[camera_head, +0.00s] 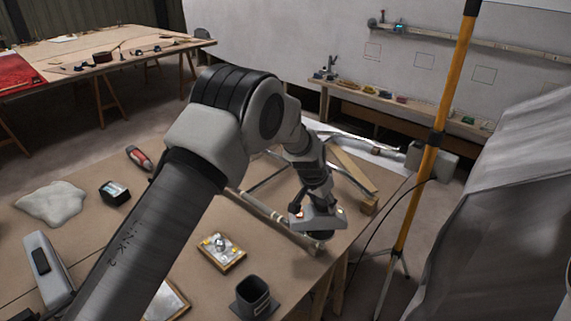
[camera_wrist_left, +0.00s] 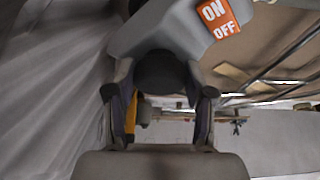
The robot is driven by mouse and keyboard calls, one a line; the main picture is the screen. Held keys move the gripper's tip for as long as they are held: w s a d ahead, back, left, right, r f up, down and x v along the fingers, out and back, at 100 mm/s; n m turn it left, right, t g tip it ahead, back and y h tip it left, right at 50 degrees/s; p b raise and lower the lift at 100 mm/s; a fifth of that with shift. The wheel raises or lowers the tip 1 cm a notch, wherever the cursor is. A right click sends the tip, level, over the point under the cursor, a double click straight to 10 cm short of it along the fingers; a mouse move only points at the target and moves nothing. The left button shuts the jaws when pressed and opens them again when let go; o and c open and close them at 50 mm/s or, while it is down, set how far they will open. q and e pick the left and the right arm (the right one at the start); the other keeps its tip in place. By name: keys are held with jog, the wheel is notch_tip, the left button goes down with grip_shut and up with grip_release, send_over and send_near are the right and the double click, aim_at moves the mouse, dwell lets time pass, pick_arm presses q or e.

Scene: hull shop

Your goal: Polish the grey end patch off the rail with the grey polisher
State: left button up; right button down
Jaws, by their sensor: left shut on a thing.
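My left gripper (camera_head: 316,200) reaches down at the right end of the workbench and is shut on the grey polisher (camera_head: 325,220). In the left wrist view the two fingers (camera_wrist_left: 160,105) close on the polisher's dark round grip, and the grey body (camera_wrist_left: 150,35) shows an orange ON/OFF label. The rail (camera_head: 265,211) runs across the bench toward the near right edge. The polisher is over the rail's right end; whether its pad touches is unclear. The grey end patch cannot be seen; the polisher covers that end. My right gripper is not in view.
A dark square cup (camera_head: 253,298) and a small board with fittings (camera_head: 221,252) lie in front of the rail. A yellow pole on a tripod (camera_head: 430,165) stands right of the bench, near grey sheeting (camera_head: 500,210). A white cloth (camera_head: 52,203) lies at left.

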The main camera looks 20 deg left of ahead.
pick_arm(q)
jog(key=shift+w+r+p, duration=0.1)
jog(key=shift+r+p, duration=1.2)
jog(key=shift+r, duration=1.15)
